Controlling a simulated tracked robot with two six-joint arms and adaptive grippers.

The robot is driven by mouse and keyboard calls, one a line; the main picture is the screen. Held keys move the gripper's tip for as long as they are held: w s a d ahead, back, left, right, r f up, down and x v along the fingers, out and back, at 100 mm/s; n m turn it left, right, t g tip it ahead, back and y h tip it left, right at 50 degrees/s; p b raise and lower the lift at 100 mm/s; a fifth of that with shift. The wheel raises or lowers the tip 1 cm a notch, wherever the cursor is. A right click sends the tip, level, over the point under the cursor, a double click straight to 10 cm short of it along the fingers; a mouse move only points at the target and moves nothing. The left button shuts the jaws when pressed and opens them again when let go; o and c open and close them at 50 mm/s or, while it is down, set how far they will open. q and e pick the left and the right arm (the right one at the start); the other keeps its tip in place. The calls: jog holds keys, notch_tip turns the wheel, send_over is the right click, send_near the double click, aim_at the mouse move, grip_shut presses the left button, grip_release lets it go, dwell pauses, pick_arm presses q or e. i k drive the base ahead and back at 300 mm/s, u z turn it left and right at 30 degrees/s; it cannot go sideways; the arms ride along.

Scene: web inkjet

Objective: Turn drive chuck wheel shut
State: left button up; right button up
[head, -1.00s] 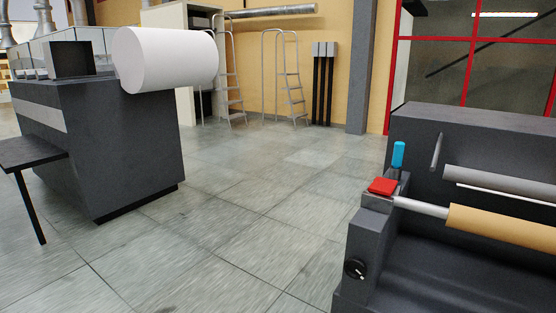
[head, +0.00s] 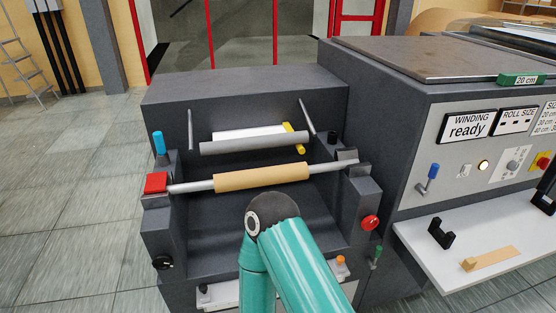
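A dark grey winding machine (head: 245,97) stands in front of me with a tan core (head: 262,177) on a grey shaft (head: 190,187). A red block (head: 156,183) sits at the shaft's left end. A black round knob (head: 162,263) is on the left front post, and a red round wheel or knob (head: 370,222) is on the right front post. I cannot tell for certain which one is the drive chuck wheel, nor its turn position. A teal link of my arm covers the machine's lower middle. Neither gripper shows.
To the right is a cabinet with a panel (head: 468,127) reading "WINDING ready", a blue-handled lever (head: 432,172) and a lit button (head: 483,166). A white shelf (head: 475,268) juts out below with a black bracket (head: 440,233). Open tiled floor (head: 70,200) lies left.

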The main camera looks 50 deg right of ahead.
aim_at(370, 222)
jog(key=u, duration=1.05)
jog(key=i, duration=0.15)
jog(key=z, duration=3.05)
jog(key=k, duration=0.8)
jog(key=z, duration=0.2)
jog(key=i, duration=0.8)
jog(key=u, duration=0.1)
